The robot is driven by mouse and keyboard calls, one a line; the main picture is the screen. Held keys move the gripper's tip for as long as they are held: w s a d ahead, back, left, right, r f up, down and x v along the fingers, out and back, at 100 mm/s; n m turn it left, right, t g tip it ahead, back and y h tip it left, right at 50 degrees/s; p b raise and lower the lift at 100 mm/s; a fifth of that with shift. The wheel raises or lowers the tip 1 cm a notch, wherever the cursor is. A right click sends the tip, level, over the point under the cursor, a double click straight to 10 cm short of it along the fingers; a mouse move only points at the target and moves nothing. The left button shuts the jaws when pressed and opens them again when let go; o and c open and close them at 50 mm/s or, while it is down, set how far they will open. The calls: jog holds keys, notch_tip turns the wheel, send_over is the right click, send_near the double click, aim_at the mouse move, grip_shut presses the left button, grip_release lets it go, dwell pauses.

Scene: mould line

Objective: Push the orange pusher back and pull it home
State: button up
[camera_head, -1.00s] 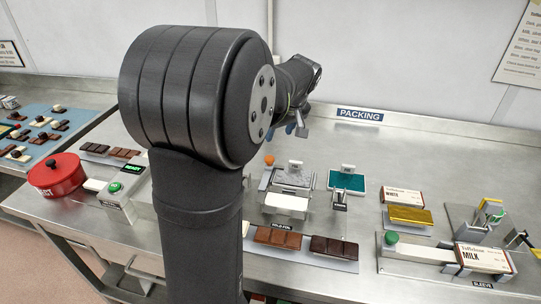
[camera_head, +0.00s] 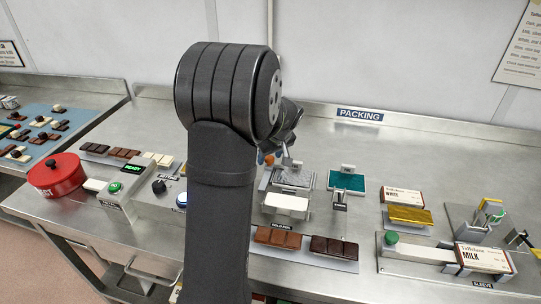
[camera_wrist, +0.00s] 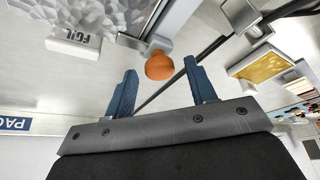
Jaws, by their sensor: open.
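The orange pusher (camera_wrist: 159,65) is a round knob, seen in the wrist view just beyond and between my fingertips. In the head view the orange knob (camera_head: 269,160) shows only in part, beside the end of my arm. My gripper (camera_wrist: 163,75) is open, with its two blue fingers apart and nothing between them. I cannot tell from the wrist view whether a finger touches the knob. The foil fixture (camera_head: 292,178), with a crinkled silver sheet and a white front block, stands right next to the knob. A dark rod (camera_wrist: 185,70) runs past the knob.
A teal-pad fixture (camera_head: 346,182) stands to the right of the foil fixture. Chocolate bars (camera_head: 276,237) lie on a tray in front. A red pot (camera_head: 56,176) and a control box with a green button (camera_head: 115,187) are at left. The bench behind the fixtures is clear.

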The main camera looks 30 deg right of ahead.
grip_shut()
jog(key=s+a, duration=0.6)
jog(key=shift+r, duration=0.1)
jog(key=shift+s+a, duration=0.15)
grip_release()
jog(key=v, duration=1.7)
jog(key=shift+s, duration=0.15)
